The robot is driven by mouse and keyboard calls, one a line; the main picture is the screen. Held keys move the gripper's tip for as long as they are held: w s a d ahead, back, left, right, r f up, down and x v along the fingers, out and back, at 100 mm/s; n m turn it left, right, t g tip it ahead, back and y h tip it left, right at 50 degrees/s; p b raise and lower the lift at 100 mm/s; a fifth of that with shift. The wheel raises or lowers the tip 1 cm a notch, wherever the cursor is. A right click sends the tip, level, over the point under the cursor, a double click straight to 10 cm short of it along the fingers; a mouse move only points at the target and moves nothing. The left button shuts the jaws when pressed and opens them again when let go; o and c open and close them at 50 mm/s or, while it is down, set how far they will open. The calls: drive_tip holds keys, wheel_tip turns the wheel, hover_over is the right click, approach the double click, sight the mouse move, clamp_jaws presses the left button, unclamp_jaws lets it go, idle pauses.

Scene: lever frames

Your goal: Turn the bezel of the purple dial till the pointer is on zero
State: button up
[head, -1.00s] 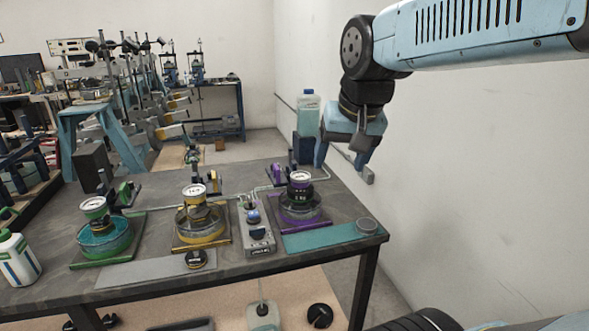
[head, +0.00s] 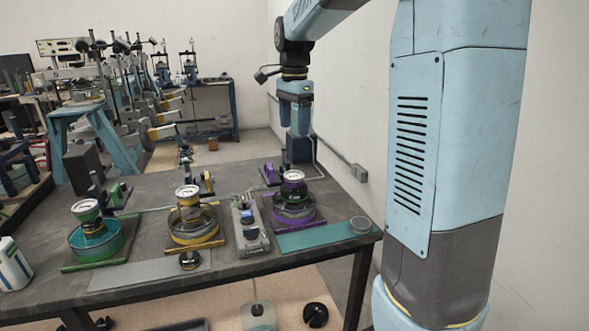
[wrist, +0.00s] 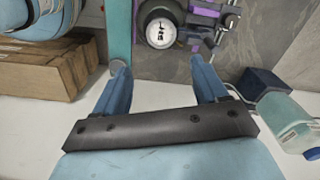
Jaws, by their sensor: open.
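The purple dial (head: 293,178) has a white face and dark bezel. It stands over a round glass dish on a purple base (head: 295,218) at the right of the table. In the wrist view the dial face (wrist: 160,32) is at the top middle, beyond the fingertips, with purple stand parts to its right. Its pointer is too small to read. My gripper (head: 298,128) hangs fingers down above the back right of the table, apart from the dial. In the wrist view my gripper (wrist: 163,72) is open, with nothing between its blue fingers.
Yellow (head: 187,192) and green (head: 86,210) dial stands are to the left. A grey control box (head: 249,228) sits beside the purple base. A wall stands to the right.

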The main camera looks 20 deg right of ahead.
sight(294, 174)
wheel_tip(294, 174, down, 14)
drive_tip(key=shift+w+r, duration=0.1)
drive_tip(key=shift+w, duration=0.05)
idle(0.5)
drive_tip(key=shift+d, duration=0.1)
drive_tip(key=c, duration=0.8)
